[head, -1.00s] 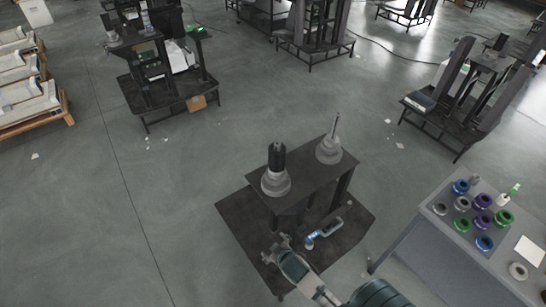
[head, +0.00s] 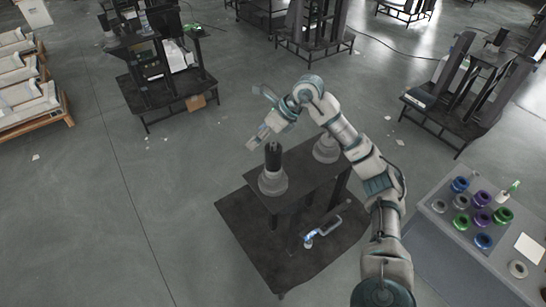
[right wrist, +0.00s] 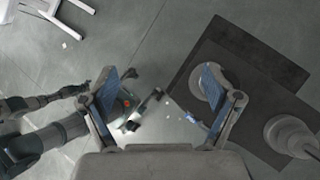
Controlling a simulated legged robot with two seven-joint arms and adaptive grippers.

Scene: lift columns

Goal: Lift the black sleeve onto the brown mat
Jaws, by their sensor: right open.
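The black sleeve (head: 273,156) stands upright on the left grey stepped base (head: 272,182), on top of the dark stand (head: 305,180). My right gripper (head: 256,141) is open and empty, just above and to the left of the sleeve's top in the head view. In the right wrist view its two fingers (right wrist: 167,105) are spread wide with nothing held between them. I cannot make out the sleeve clearly there. My left gripper is not in view. I cannot pick out a clearly brown mat.
A second grey base (head: 326,149) stands at the stand's right end, partly behind my right arm. A blue-and-grey tool (head: 313,238) lies on the dark lower plate (head: 250,232). A grey table (head: 445,250) with several coloured rings is at right. Floor left of the stand is clear.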

